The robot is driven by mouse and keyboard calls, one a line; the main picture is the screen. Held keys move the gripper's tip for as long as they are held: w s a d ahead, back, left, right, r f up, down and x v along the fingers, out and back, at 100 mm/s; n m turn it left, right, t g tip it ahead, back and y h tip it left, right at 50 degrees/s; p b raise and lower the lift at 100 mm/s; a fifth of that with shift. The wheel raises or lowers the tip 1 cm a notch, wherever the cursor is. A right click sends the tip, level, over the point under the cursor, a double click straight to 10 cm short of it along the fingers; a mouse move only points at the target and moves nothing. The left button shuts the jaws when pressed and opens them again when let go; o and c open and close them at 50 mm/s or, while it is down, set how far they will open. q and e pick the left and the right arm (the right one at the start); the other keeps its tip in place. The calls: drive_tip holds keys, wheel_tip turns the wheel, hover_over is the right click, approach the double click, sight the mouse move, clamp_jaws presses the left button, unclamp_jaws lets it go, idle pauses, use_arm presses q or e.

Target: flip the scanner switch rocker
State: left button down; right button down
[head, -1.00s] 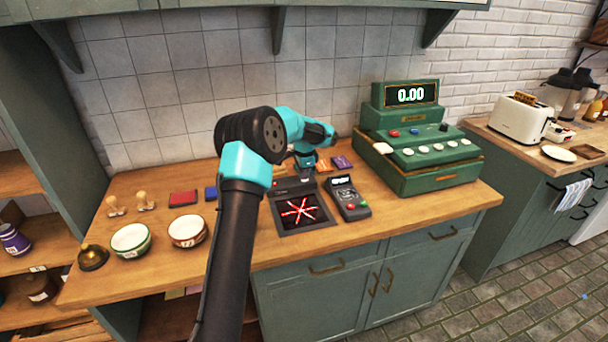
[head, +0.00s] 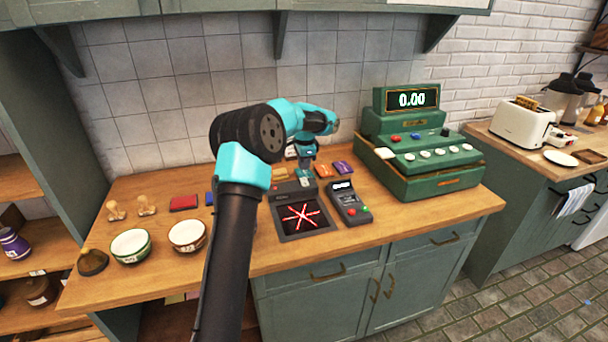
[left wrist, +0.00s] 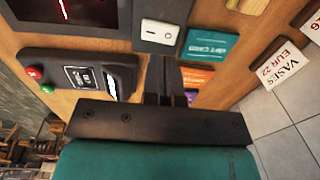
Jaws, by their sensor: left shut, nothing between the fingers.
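The scanner (head: 318,222) is a dark flat unit with a glowing red star of lines on its glass, set in the wooden counter. It also shows at the upper left of the left wrist view (left wrist: 118,12). Its white rocker switch (left wrist: 158,32) sits at the scanner's back edge; in the head view my gripper hides it. My left gripper (head: 304,176) is shut and empty, pointing down at the back of the scanner. In the left wrist view its fingers (left wrist: 163,62) point at the rocker; whether they touch it I cannot tell. My right gripper is out of view.
A card terminal (head: 348,202) stands close to the right of the scanner. Coloured cards (head: 343,168) lie behind, near the gripper. A green cash register (head: 420,160) stands further right. Two bowls (head: 130,244) and stamps (head: 146,205) are on the left.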

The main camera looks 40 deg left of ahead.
use_arm(q)
wheel_tip(320, 180, up, 8)
drive_tip(key=shift+s+d, duration=0.15)
drive_tip(key=shift+d, duration=0.15)
idle(0.3)
